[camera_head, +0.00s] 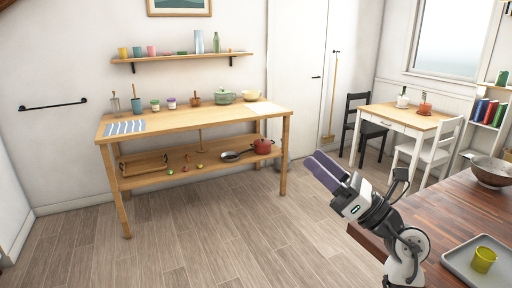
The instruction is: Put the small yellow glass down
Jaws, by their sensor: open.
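Another small yellow cup (122,53) stands on the wall shelf at the far left.
A wooden workbench (200,124) with pots and jars stands against the wall. A small white table (405,117) with chairs is at the back right. The floor between is free.

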